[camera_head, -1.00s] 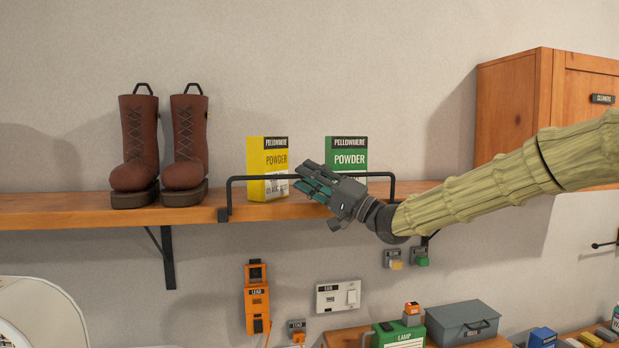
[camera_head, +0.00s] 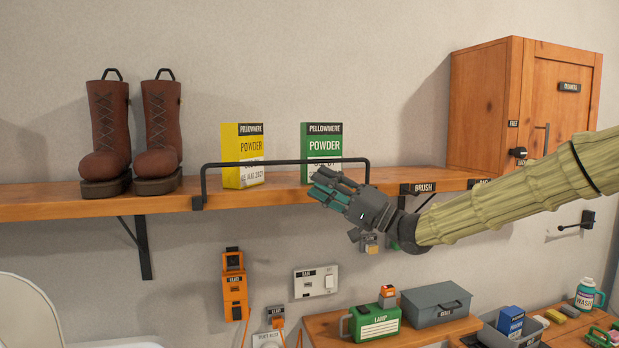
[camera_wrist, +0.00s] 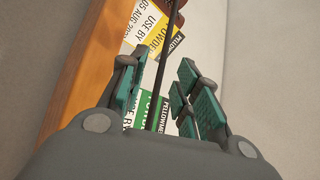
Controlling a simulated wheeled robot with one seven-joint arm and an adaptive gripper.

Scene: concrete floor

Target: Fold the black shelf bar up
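The black shelf bar (camera_head: 270,162) stands up along the shelf's front edge, crossing in front of the powder boxes. Its left end meets a bracket at the shelf edge. My gripper (camera_head: 326,186) is near the bar's right half, with its fingertips appearing just below the top rail in the head view. In the wrist view the fingers of my gripper (camera_wrist: 157,66) are apart, and the bar (camera_wrist: 167,35) runs lengthwise between them in the picture. I see no clear contact.
A yellow powder box (camera_head: 240,150) and a green powder box (camera_head: 318,145) stand on the wooden shelf (camera_head: 60,203) behind the bar. Brown boots (camera_head: 160,125) stand left. A wooden cabinet (camera_head: 485,105) is at right. Outlets and a workbench with a green lamp case (camera_head: 375,322) are below.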

